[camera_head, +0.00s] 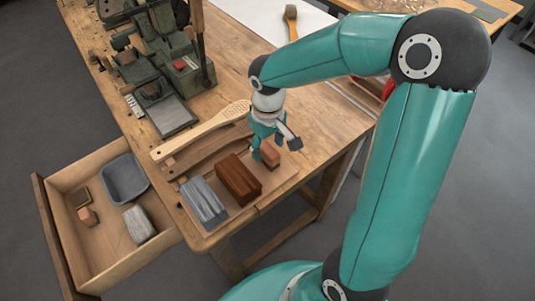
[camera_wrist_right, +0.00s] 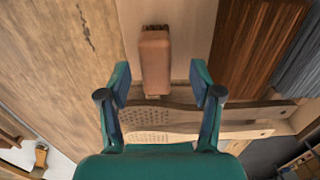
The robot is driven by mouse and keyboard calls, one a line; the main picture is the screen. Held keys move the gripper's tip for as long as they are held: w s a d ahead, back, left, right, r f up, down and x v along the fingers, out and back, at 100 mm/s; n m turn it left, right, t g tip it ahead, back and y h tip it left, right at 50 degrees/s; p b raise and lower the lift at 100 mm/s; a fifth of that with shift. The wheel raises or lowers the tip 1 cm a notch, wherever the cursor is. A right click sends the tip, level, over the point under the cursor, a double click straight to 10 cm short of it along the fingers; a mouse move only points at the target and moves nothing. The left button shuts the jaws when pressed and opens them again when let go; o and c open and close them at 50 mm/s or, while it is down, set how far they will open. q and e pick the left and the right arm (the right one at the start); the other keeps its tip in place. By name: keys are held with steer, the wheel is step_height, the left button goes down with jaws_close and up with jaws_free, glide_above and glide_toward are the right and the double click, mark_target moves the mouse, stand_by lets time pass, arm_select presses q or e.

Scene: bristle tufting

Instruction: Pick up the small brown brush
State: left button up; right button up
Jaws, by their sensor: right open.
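The small brown brush (camera_head: 270,157) looks like a small reddish-brown block on a light board, at the right end of a row of blocks. It also shows in the right wrist view (camera_wrist_right: 155,58), top centre, with its near end between the fingers. My right gripper (camera_head: 275,144) is open over it and partly hides it in the head view. In the right wrist view its fingers (camera_wrist_right: 162,84) stand wide on both sides, with gaps to the brush. I cannot tell how far above it they are. My left gripper is not in view.
A larger dark brown block (camera_head: 238,179) and a grey block (camera_head: 205,201) lie beside it on the board (camera_head: 284,176). Long wooden handles (camera_head: 200,135) lie behind. An open drawer (camera_head: 95,262) is at left, a green machine (camera_head: 160,60) at the back. The bench's right part is clear.

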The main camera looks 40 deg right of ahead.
mark_target(268, 149)
steer(key=f, duration=0.5)
steer(key=shift+w+d, duration=0.25)
steer(key=shift+c, duration=0.3)
steer(key=shift+r, duration=0.1)
jaws_close()
